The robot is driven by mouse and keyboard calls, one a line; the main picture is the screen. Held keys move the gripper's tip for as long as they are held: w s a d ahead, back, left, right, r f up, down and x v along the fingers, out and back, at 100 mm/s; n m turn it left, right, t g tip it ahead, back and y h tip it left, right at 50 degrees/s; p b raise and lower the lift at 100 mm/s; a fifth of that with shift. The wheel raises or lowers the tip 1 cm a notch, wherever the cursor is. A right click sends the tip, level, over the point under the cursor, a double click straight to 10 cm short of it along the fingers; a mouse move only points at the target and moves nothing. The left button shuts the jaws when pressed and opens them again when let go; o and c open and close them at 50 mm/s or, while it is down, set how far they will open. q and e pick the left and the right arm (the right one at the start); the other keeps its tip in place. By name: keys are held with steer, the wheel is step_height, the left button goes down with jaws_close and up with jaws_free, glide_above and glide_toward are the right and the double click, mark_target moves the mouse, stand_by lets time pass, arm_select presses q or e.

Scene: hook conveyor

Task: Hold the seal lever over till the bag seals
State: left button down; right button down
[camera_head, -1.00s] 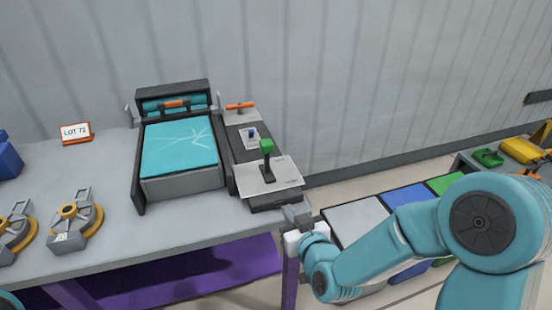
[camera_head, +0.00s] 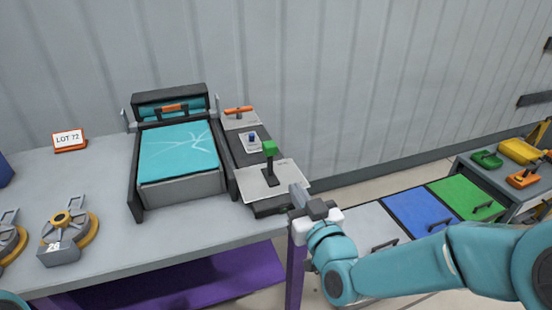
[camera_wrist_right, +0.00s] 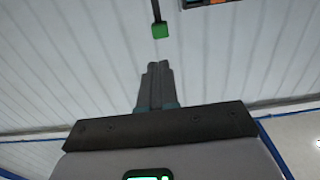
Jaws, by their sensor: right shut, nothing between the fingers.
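The seal lever (camera_head: 269,149) is a dark upright stick with a green block on top. It stands on a pale plate (camera_head: 290,178) at the right side of the sealing machine (camera_head: 174,190). A teal bag (camera_head: 178,148) with pale crease lines lies flat on the machine. My right gripper (camera_head: 294,188) is shut and empty, to the right of the lever and a little nearer, apart from it. In the right wrist view the shut fingers (camera_wrist_right: 155,68) point toward the green knob (camera_wrist_right: 160,30), with a gap between. My left gripper is not in view.
An orange-handled lever (camera_head: 239,110) and a small blue switch (camera_head: 252,138) sit behind the seal lever. A LOT 72 sign (camera_head: 69,140) and a grey-and-yellow hook device (camera_head: 68,238) stand on the left. Blue (camera_head: 415,211) and green bins are at right.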

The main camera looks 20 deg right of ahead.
mark_target(272, 151)
steer(key=w+p, duration=0.1)
steer(key=w, duration=0.3)
steer(key=w+p, duration=0.1)
steer(key=w, duration=0.8)
steer(key=shift+w+a+p, duration=0.25)
steer(key=shift+p, duration=0.15)
